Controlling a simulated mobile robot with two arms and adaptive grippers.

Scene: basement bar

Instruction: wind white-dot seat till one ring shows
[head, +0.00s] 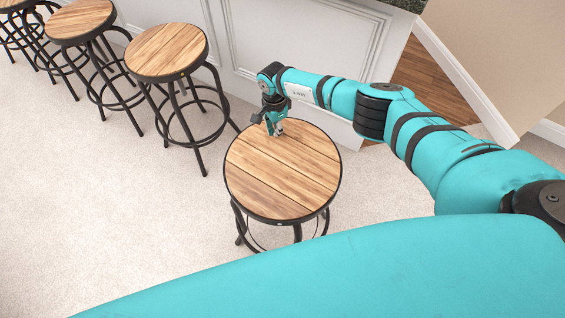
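A stool with a round, wood-plank seat (283,170) and dark metal rim stands in the middle of the head view. A tiny pale mark shows on the rim's near side, too small to tell if it is a white dot. My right gripper (276,130) points down at the far left part of this seat, its fingertips at or just above the wood. I cannot tell whether it touches, or whether the fingers are open. The post under the seat is mostly hidden, so I cannot make out any rings. My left gripper is out of view.
Several similar stools, the nearest one (167,52) at upper left, stand in a row along the white panelled bar front (300,35). The pale carpet (110,215) is clear at left. My own teal body part fills the bottom.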

